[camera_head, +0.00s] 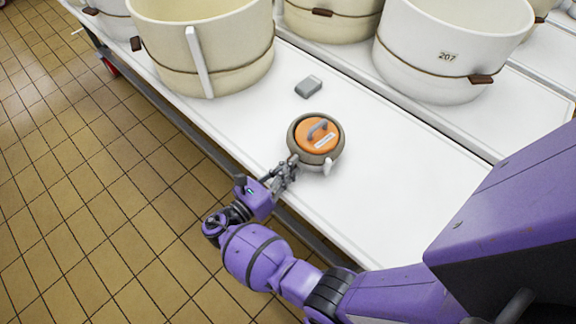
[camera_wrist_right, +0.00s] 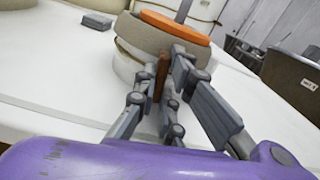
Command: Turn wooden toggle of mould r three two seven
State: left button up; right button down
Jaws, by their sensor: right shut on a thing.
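A small round mould (camera_head: 299,129) with a grey-brown rim, an orange lid (camera_head: 308,141) and a grey handle stands on the white table. A pale label lies on the lid, too small to read. My right gripper (camera_head: 290,165) reaches the mould's near left side. In the right wrist view the upright brown wooden toggle (camera_wrist_right: 163,76) stands between the fingers of my right gripper (camera_wrist_right: 170,85), which are shut on it. The mould's pale wall (camera_wrist_right: 128,64) and orange lid (camera_wrist_right: 175,27) rise just behind. The toggle is mostly hidden by the fingers in the head view. My left gripper is out of view.
A small grey block (camera_head: 308,87) lies behind the mould.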

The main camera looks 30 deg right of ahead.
jog(key=shift+m, duration=0.8)
jog(key=c, duration=1.8)
grip_release()
jog(key=shift+c, duration=0.2)
jog(key=shift+a, duration=0.2)
jog(key=v, duration=1.1)
jog(key=shift+a, duration=0.3)
jog(key=shift+s, duration=0.1)
